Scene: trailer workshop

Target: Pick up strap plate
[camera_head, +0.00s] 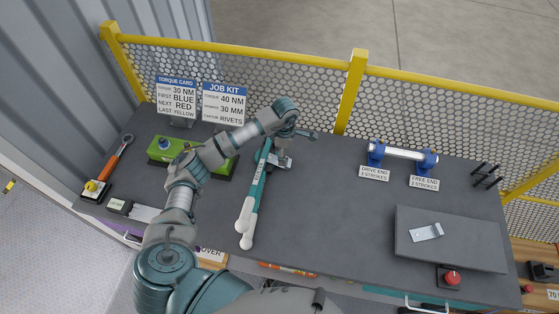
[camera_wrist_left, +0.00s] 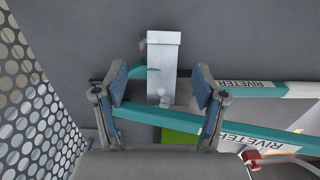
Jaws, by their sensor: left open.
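A small light metal plate with dark marks, which looks like the strap plate (camera_head: 426,231), lies flat on a grey board (camera_head: 460,250) at the right of the bench. My left gripper (camera_head: 292,140) is well to its left, beyond the top end of the teal riveter (camera_head: 256,193). In the left wrist view the gripper (camera_wrist_left: 160,90) is open, with nothing clearly held. The riveter's teal arms (camera_wrist_left: 180,118) and a pale metal block (camera_wrist_left: 163,55) show below and between the fingers. The small plate is not visible in that view. My right gripper is not in view.
A yellow-framed mesh fence (camera_head: 240,70) runs behind the bench. Sign cards (camera_head: 223,103), a green fixture (camera_head: 222,166) and an orange-handled tool (camera_head: 120,152) are at left. A blue-ended bar (camera_head: 403,153) stands back right. A red button (camera_head: 451,278) is near the board's front edge.

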